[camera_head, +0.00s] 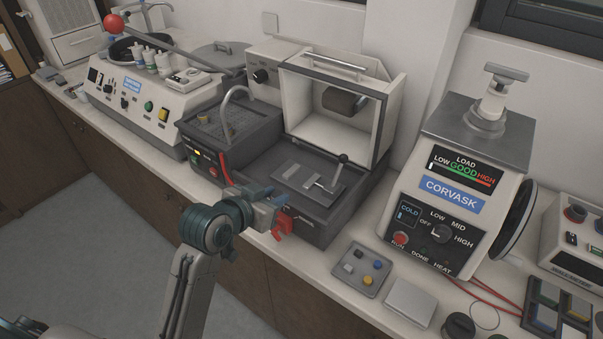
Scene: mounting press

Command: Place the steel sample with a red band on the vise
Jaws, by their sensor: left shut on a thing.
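My left gripper (277,205) is in front of the open cutting machine, over its front edge. The vise (315,184) lies in the machine's dark bed, behind and to the right of the gripper. It has pale jaw plates and a lever with a black knob (342,158). No sample shows in it. My right gripper is not in view.
The machine's raised hood (392,110) stands over the back of the bed. A small grey tray (345,283) with several coloured pieces sits at the right front. The Corvask press (455,190) stands further right. A polisher (150,110) is at the left. The bed's front is open.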

